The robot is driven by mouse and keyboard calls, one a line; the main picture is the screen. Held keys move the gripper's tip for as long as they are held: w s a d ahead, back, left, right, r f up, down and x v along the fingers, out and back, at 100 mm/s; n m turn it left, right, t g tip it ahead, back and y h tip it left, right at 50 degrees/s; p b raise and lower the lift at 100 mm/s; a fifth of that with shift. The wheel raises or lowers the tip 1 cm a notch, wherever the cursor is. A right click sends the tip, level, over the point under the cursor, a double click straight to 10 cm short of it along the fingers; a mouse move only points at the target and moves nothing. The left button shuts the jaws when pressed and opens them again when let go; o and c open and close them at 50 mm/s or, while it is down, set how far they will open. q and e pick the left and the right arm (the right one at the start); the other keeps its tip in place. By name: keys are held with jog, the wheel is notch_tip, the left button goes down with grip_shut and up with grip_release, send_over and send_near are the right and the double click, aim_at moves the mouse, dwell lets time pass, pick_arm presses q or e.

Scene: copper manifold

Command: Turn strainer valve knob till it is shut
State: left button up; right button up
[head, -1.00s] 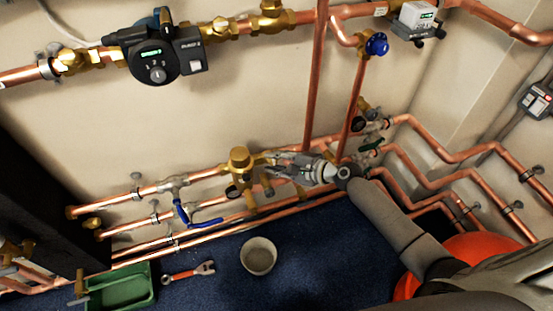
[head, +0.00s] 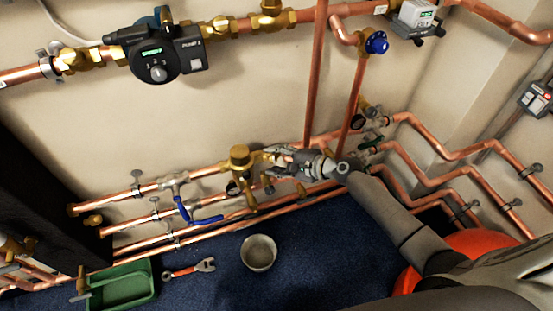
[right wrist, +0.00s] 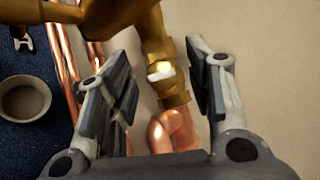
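The brass strainer body (head: 240,160) sits on the low copper pipes against the wall, with a dark round part (head: 232,188) at its lower left. I cannot tell for sure which part is the strainer valve knob. My right gripper (head: 273,160) is just right of the brass body. In the right wrist view my right gripper (right wrist: 163,82) is open, its two fingers on either side of a brass fitting (right wrist: 167,72) with visible gaps. A larger brass body (right wrist: 122,22) is at the top, partly cut off. My left gripper is not in view.
A blue lever valve (head: 185,212) is on the pipes to the left. A grey bowl (head: 259,253), a red wrench (head: 188,269) and a green tray (head: 121,286) are on the blue floor. Vertical copper pipes (head: 314,80) rise behind my right arm. A pump (head: 155,60) is above.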

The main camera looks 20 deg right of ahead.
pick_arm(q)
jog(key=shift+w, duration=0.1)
pick_arm(e)
jog(key=shift+r, duration=0.1)
jog(key=v, duration=1.2)
